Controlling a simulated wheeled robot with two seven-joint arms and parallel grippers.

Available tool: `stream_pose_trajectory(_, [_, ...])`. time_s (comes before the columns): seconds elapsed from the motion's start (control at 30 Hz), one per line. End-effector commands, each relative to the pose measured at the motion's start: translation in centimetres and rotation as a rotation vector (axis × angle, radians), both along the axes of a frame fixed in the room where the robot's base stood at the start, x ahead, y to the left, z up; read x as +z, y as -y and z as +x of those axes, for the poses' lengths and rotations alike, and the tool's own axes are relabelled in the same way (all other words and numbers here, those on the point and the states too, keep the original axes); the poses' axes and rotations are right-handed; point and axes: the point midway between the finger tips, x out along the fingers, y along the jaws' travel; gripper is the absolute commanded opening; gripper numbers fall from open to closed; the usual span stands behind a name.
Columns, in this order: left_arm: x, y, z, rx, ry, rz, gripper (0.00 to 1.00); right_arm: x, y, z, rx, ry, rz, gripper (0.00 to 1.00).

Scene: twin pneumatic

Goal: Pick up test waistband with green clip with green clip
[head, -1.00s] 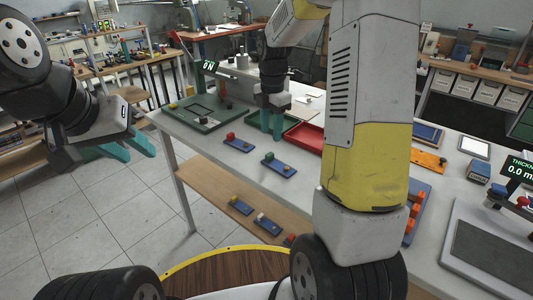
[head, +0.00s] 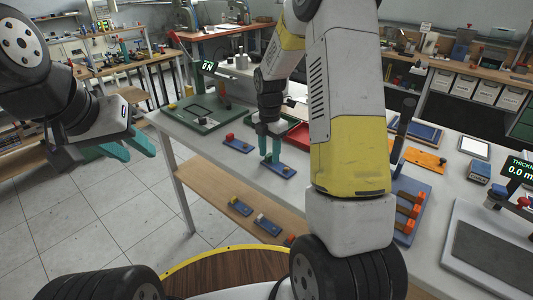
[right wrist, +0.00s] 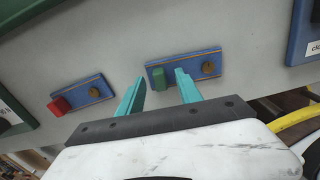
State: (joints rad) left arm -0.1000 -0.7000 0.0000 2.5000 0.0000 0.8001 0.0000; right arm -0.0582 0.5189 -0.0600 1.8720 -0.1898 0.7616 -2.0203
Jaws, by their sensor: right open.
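The test waistband with green clip (right wrist: 184,68) is a small blue plate on the grey table, with an upright green block and a brown round knob. In the head view its blue plate (head: 284,169) shows below my right gripper (head: 270,158). In the right wrist view my right gripper (right wrist: 160,78) is open, its teal fingers on either side of the green block (right wrist: 159,79). I cannot tell whether they touch it. My left gripper (head: 142,150) is open and empty, off the table's left side.
A similar plate with a red clip (head: 237,146) lies to the left; it also shows in the right wrist view (right wrist: 84,93). A green fixture (head: 200,118) and a red tray (head: 299,134) stand behind. More plates (head: 240,207) lie on the lower shelf.

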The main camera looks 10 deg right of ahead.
Motion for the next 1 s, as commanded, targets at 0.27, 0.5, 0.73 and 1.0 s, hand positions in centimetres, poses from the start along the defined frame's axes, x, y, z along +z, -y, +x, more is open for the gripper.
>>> stream_pose_trajectory(0.27, [0.0, 0.0, 0.0, 0.000, 0.000, 0.000, 0.36, 0.0, 0.0, 0.0, -0.001, 0.000, 0.000, 0.00])
stream_pose_trajectory(0.5, [0.0, 0.0, 0.0, 0.000, 0.000, 0.000, 0.36, 0.0, 0.0, 0.0, -0.001, 0.001, 0.001, 0.00])
stream_pose_trajectory(0.73, [0.0, 0.0, 0.0, 0.000, 0.000, 0.000, 0.36, 1.5, 0.0, 0.1, -0.001, 0.004, 0.001, 0.00])
stream_pose_trajectory(1.0, [0.0, 0.0, 0.0, 0.000, 0.000, 0.000, 0.36, 6.9, 0.0, 0.1, -0.002, 0.005, 0.001, 0.00])
